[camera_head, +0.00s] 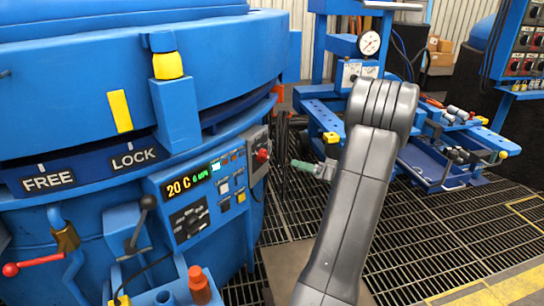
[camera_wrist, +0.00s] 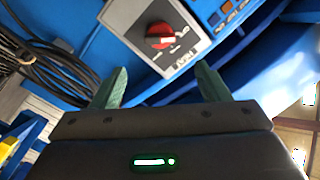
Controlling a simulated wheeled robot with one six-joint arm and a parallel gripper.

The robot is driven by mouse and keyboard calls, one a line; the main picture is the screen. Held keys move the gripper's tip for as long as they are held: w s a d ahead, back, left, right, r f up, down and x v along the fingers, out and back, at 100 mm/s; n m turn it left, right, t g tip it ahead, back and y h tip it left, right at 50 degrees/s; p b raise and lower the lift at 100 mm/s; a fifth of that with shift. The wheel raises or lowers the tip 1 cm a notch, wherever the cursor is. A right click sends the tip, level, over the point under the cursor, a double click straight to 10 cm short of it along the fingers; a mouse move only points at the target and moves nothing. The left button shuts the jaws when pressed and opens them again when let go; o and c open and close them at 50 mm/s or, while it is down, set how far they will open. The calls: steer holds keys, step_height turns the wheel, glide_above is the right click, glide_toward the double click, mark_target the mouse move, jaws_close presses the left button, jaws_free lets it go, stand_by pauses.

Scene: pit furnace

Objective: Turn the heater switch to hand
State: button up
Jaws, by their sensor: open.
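The heater switch appears to be the red rotary knob (camera_head: 262,155) on a small grey plate (camera_head: 256,170) at the right end of the furnace's blue control panel. In the wrist view the red knob (camera_wrist: 159,36) is seen close up, with a light pointer mark and small labels too blurred to read. My gripper (camera_head: 296,164) has green fingers, pointing left toward the knob and apart from it. In the wrist view my gripper (camera_wrist: 160,78) is open and empty, its fingers spread to either side below the knob.
The control panel (camera_head: 205,190) carries a display reading 20 C and several buttons. A black-knobbed lever (camera_head: 146,205) and a red-knobbed lever (camera_head: 12,269) stand at the left. Dark cables (camera_wrist: 60,60) hang beside the plate. A blue workbench (camera_head: 440,160) stands behind my arm.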

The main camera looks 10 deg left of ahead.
mark_target(265, 157)
steer(key=b+x, duration=0.2)
steer(key=x, duration=1)
steer(key=shift+a, duration=0.1)
steer(key=shift+f, duration=0.1)
steer(key=c, duration=1)
